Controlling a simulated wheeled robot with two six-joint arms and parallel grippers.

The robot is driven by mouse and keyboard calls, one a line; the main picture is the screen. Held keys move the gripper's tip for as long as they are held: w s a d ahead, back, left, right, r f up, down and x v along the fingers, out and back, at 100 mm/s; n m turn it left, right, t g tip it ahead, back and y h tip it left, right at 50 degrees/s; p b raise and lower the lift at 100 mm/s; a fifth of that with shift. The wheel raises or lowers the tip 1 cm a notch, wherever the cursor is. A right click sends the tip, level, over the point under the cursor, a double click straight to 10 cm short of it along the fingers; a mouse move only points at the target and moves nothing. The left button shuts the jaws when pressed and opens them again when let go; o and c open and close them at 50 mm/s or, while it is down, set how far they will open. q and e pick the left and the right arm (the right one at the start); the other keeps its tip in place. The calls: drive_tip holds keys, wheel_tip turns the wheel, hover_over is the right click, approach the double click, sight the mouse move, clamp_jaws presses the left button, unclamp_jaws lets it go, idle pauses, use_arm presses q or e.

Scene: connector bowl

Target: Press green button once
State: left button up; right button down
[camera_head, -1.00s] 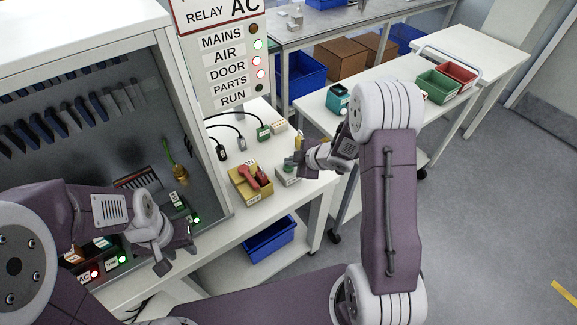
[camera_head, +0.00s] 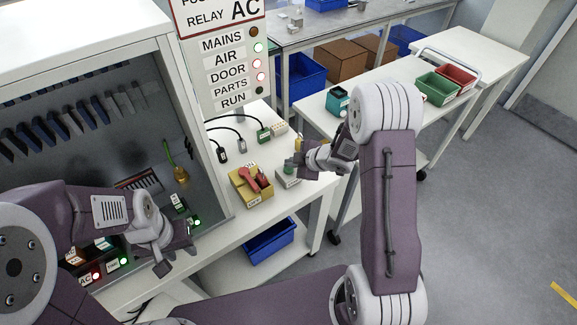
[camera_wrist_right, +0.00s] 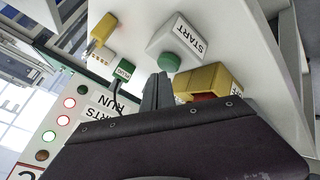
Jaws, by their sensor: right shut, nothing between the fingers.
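A green button (camera_wrist_right: 169,61) sits on a light grey box (camera_wrist_right: 176,37) labelled START. In the head view the green button (camera_head: 289,167) and its box (camera_head: 287,180) stand on the white bench, just left of my right gripper (camera_head: 299,163). In the right wrist view my right gripper's fingers (camera_wrist_right: 158,84) are shut and empty, with the tips close beside the button. I cannot tell whether they touch it. My left gripper (camera_head: 176,254) is open and empty in front of the grey cabinet, far from the button.
A yellow box with a red handle (camera_head: 251,186) stands just left of the START box. A green connector (camera_head: 263,134) and black cables lie behind. A sign panel with lamps (camera_head: 233,72) rises at the back. A blue bin (camera_head: 269,243) sits below the bench.

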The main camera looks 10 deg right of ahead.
sight(291, 169)
drive_tip(key=shift+r, duration=0.35)
wheel_tip(291, 169, up, 5)
drive_tip(key=p, duration=0.5)
drive_tip(key=shift+r, duration=0.15)
idle(0.5)
